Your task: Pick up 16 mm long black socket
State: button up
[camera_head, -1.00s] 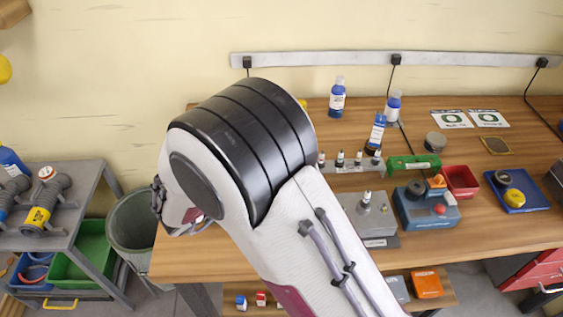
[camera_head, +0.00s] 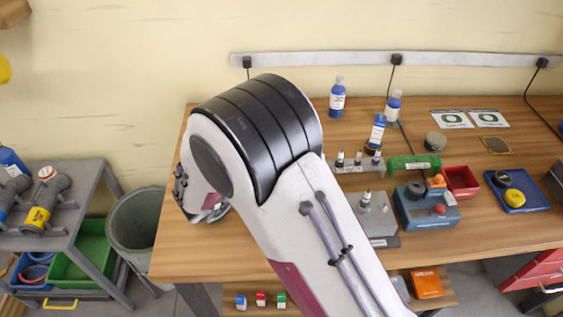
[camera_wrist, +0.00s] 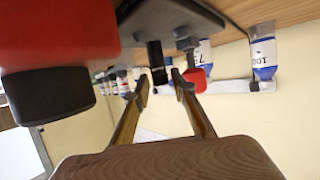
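In the wrist view, which looks upside down, a tall black cylinder (camera_wrist: 156,60) that looks like the long black socket sticks out from a dark grey block (camera_wrist: 165,22). My gripper (camera_wrist: 161,78) is open, with its two brown fingers apart. The cylinder's free end shows near the gap between the fingertips; I cannot tell whether they touch it. No size marking is readable. Several small sockets stand on a grey rail (camera_head: 362,167) there.
A large red body (camera_wrist: 60,35) with a black knob (camera_wrist: 48,95) is close on the left in the wrist view. In the head view, a grey block (camera_head: 378,225), a blue-grey box (camera_head: 425,215), a red bin (camera_head: 461,181) and blue-labelled bottles (camera_head: 337,101) stand on the wooden bench (camera_head: 490,230).

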jog(key=shift+x, duration=1.15)
grip_shut()
